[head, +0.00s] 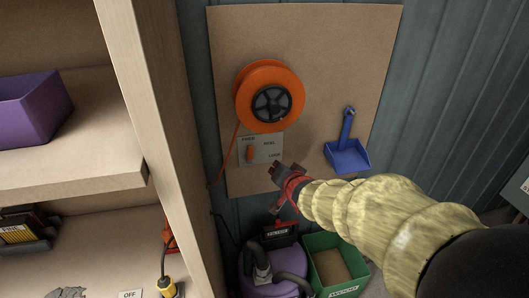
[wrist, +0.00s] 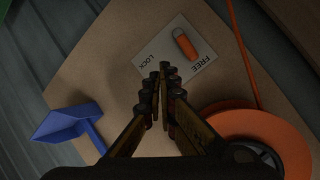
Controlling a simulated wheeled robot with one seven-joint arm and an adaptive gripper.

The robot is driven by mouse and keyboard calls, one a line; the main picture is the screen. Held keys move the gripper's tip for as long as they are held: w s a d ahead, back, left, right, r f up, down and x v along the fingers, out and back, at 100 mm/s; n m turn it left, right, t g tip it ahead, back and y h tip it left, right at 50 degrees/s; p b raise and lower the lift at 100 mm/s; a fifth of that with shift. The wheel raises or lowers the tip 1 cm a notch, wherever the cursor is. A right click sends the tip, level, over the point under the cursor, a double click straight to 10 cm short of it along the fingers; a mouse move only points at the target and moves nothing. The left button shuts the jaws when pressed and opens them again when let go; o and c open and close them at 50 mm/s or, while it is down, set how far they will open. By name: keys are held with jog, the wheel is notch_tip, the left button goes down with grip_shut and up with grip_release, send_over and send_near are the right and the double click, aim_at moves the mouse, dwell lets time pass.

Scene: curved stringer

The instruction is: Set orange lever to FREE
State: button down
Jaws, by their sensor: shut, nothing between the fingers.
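The orange lever (head: 250,153) is on the left part of a pale label plate (head: 268,148) below the orange reel (head: 270,95). It stands nearly upright under the word FREE. In the wrist view the lever (wrist: 186,45) lies on the FREE side, its lower end pointing at that word, with LOCK (wrist: 153,60) to the left. My gripper (head: 275,167) is at the plate's lower right, near LOCK. In the wrist view its fingertips (wrist: 160,70) are together and empty, overlapping the plate's edge and apart from the lever. Whether they touch the plate cannot be told.
A blue dustpan (head: 348,154) hangs on the board to the right. A wooden shelf unit (head: 150,100) stands close on the left. A purple vacuum (head: 275,285) and a green bin (head: 338,265) stand below. An orange cord (head: 228,155) hangs left of the plate.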

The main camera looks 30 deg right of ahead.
aim_at(250, 153)
jog(key=w+d+f+m+t+y+p, duration=0.1)
jog(key=w+d+f+m+t+y, duration=0.15)
jog(key=d+f+m+t, duration=0.45)
jog(key=shift+m+g, duration=0.4)
jog(key=shift+m, duration=0.3)
jog(key=w+b, duration=0.1)
jog(key=w, duration=0.2)
jog(key=w+r+b, duration=0.1)
jog(key=w, duration=0.2)
jog(key=w+r, duration=0.1)
jog(key=w, duration=0.2)
jog(key=shift+w+a+r+b, duration=0.1)
jog(key=shift+w+a+b, duration=0.2)
jog(key=shift+b, duration=0.1)
jog(key=a, duration=0.2)
jog(key=a+b, duration=0.1)
jog(key=shift+w+a+r, duration=0.1)
jog(key=shift+w+r, duration=0.2)
jog(key=shift+w, duration=0.05)
jog(key=shift+w+a, duration=0.1)
jog(key=shift+a, duration=0.15)
jog(key=shift+r, duration=0.1)
